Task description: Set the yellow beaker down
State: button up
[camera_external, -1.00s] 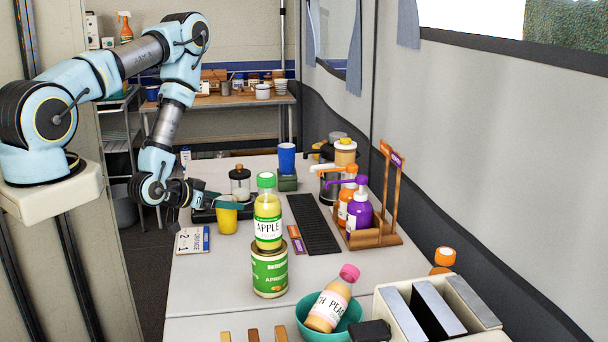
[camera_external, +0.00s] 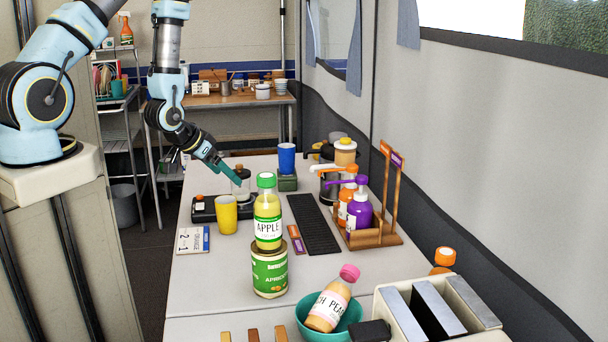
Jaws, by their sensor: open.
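The yellow beaker (camera_external: 227,216) stands upright on the white table, left of the apple juice bottle. My gripper (camera_external: 232,178) is open, above and behind the beaker and clear of it. Its teal fingers reach toward the clear jar with a dark lid (camera_external: 241,186) and partly cover it in this view. I cannot tell whether the fingers touch the jar. Nothing is held in the gripper.
A black scale-like tray (camera_external: 203,208) is behind the beaker, and a calendar card (camera_external: 193,240) lies front left. The apple bottle (camera_external: 268,222) stands on a green can (camera_external: 269,272). Bare table lies in front of the beaker.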

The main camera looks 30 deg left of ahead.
jog(key=s+r+g, duration=0.3)
jog(key=s+r, duration=0.3)
jog(key=r, duration=0.2)
jog(key=s+d+r+n+g+y, duration=0.1)
jog(key=s+r+g, duration=0.2)
jog(key=s+r, duration=0.3)
notch_tip(320, 180, up, 3)
jog(key=shift+s+f, duration=0.15)
notch_tip(320, 180, down, 3)
jog(key=b, duration=0.3)
jog(key=shift+f, duration=0.15)
